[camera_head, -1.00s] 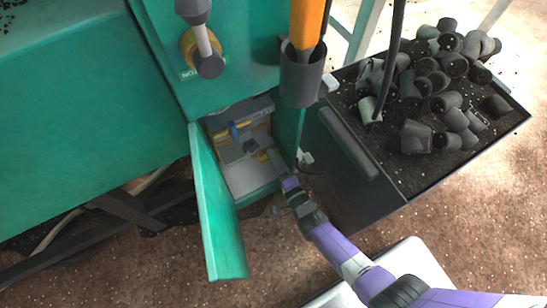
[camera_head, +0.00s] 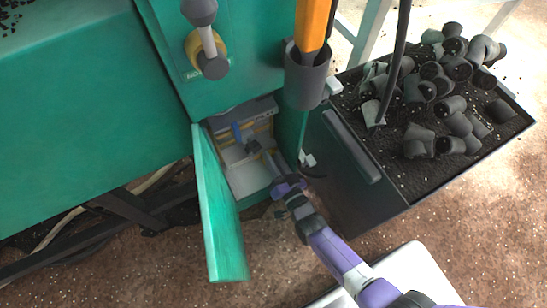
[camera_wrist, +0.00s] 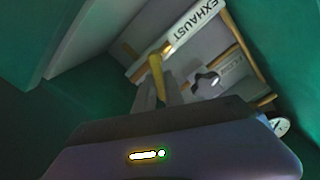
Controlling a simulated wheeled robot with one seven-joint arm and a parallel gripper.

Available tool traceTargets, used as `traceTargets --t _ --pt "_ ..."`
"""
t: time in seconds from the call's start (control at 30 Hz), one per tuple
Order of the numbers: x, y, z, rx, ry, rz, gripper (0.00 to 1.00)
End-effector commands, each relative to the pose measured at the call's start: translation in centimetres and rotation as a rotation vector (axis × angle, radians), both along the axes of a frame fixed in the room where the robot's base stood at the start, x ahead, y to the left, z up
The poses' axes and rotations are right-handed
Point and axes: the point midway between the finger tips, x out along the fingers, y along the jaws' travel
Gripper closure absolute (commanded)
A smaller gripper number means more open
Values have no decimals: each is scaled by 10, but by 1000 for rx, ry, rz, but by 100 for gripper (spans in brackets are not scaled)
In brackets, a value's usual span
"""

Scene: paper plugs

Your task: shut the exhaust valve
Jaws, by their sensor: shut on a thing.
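In the wrist view, a pale pipe marked EXHAUST (camera_wrist: 190,32) crosses the top of the compartment. A yellowish lever (camera_wrist: 155,63) stands out below it. My gripper (camera_wrist: 158,88) is shut on this lever, with the grey fingers on either side of its lower end. In the head view, my gripper (camera_head: 252,147) reaches into the open compartment from the lower right. My fingers hide part of the valve.
The compartment's green door (camera_head: 219,210) hangs open on the left. A second labelled pipe (camera_wrist: 232,65) and a round gauge (camera_wrist: 281,126) are inside at right. A black bin (camera_head: 420,185) of dark plugs stands to the right. The compartment walls are close around my gripper.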

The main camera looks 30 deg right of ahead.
Motion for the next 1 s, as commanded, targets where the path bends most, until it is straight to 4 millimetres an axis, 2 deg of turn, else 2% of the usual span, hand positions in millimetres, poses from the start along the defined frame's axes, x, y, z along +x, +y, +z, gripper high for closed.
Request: traceTargets --t 0.5,1.0 --pt "-1 13 3 -412 3 1 100" --pt "-1 17 2 -544 3 3 100"
